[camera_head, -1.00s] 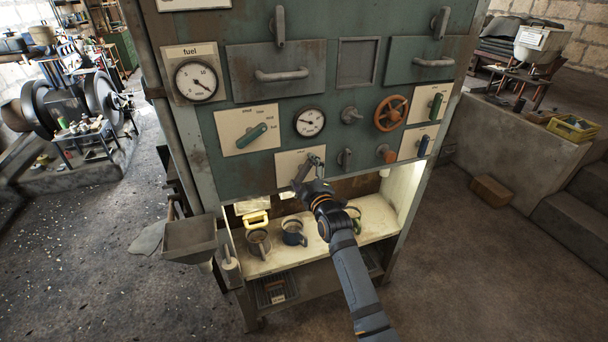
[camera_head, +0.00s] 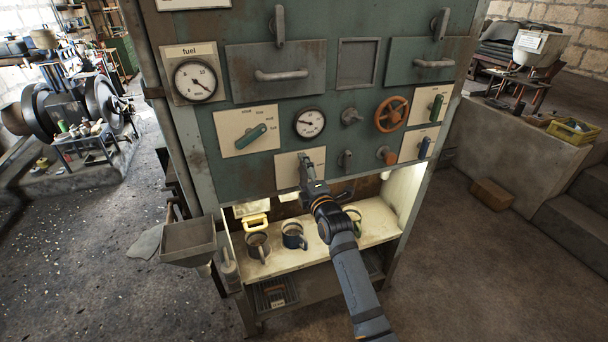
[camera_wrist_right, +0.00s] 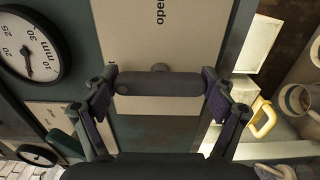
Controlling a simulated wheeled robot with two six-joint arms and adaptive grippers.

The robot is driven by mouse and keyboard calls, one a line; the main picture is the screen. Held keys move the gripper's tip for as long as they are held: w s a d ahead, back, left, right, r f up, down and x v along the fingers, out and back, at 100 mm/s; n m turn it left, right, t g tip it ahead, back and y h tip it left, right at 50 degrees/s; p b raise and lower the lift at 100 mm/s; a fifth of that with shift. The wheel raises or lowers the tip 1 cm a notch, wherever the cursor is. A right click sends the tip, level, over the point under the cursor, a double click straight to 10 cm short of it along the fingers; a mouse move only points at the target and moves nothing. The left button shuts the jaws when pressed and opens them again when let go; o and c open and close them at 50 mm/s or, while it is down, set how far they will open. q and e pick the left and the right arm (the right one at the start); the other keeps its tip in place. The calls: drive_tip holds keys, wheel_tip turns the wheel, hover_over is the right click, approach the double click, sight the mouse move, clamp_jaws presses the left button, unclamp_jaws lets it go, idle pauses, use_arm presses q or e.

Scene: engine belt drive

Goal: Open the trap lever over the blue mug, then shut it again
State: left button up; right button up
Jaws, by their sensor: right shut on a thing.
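The trap lever (camera_head: 304,168) is a grey handle on a pale plate (camera_head: 285,174) low on the green panel, above the lit shelf. My right gripper (camera_head: 309,179) is shut on it. In the right wrist view the lever (camera_wrist_right: 160,83) is a dark bar running between the two fingers of my gripper (camera_wrist_right: 160,92), over the plate (camera_wrist_right: 150,45) with the printed word "open". The blue mug (camera_head: 293,236) stands upright on the shelf, below and slightly left of the lever. My left gripper is not in view.
A brownish mug (camera_head: 257,247) stands left of the blue one, and another mug (camera_head: 354,214) is partly hidden by my right arm. A yellow handle (camera_head: 256,219) is behind them. A grey hopper (camera_head: 188,238) juts out at left. An orange handwheel (camera_head: 391,113) is at right.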

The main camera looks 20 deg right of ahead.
idle(0.4)
drive_tip(key=o, duration=1)
drive_tip(key=shift+s, duration=0.1)
drive_tip(key=s, duration=1.1)
drive_tip(key=shift+s+d, duration=0.2)
drive_tip(key=shift+s, duration=0.2)
